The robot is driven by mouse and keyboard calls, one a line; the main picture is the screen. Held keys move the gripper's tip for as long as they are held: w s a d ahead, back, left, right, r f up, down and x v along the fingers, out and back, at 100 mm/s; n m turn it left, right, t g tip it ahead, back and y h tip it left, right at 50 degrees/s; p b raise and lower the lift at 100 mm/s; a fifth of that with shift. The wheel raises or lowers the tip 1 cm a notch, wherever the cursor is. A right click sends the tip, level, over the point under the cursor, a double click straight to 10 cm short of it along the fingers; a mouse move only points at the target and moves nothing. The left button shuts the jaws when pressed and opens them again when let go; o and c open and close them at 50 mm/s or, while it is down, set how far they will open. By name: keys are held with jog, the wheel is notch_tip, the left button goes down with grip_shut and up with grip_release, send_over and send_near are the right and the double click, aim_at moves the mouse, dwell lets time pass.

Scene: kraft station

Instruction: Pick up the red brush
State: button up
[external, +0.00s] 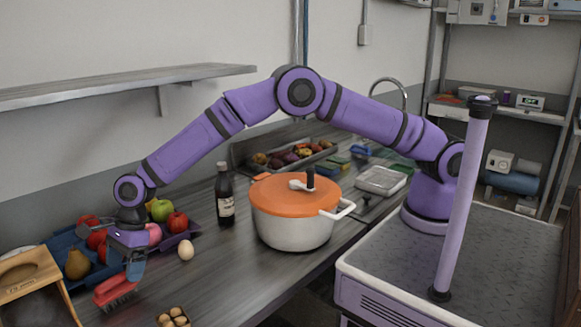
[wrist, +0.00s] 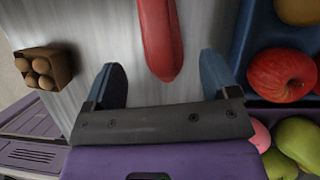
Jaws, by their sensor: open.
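The red brush (external: 115,291) lies on the counter at the lower left of the external view, with its bristles showing along its lower side. In the wrist view the red brush handle (wrist: 162,40) points down from the top edge, and its rounded end lies between my two fingers; the rest is out of frame. My gripper (external: 136,268) is open just above or beside the brush. In the wrist view my gripper (wrist: 162,85) has its blue fingers wide apart, with neither visibly touching the handle. I cannot tell the exact height gap.
A blue tray (external: 62,243) of fruit stands close behind the brush. An egg carton (external: 173,318) is in front, and a single egg (external: 186,250) lies to the right. A dark bottle (external: 225,195) and an orange-lidded pot (external: 295,215) stand farther right. A wooden box (external: 28,272) is at far left.

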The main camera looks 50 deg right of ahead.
aim_at(121, 284)
jog(key=shift+x, duration=2.7)
jog(key=shift+w+d, duration=0.1)
jog(key=shift+w, duration=0.1)
jog(key=c, duration=1)
